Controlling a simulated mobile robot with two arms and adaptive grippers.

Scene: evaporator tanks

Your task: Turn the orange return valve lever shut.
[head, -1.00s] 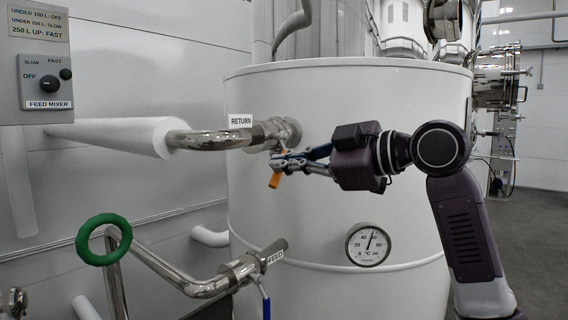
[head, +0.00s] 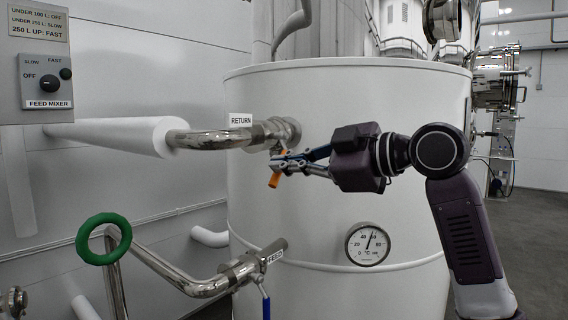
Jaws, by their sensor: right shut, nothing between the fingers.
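The orange return valve lever (head: 275,180) is on the steel return pipe (head: 215,138), by the tank wall. It points downward, slightly to the left, and its upper part is partly hidden by my fingers. My right gripper (head: 280,161) reaches in from the right and is shut with nothing between its fingers. Its fingertips overlap the upper part of the lever in the head view; I cannot tell whether they touch it. My left gripper is not in view.
The white tank (head: 345,190) fills the middle, with a round dial gauge (head: 367,243) on it. Below left are the feed pipe (head: 190,285) with a blue lever (head: 266,306) and a green handwheel (head: 104,239). A feed mixer panel (head: 45,85) is upper left.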

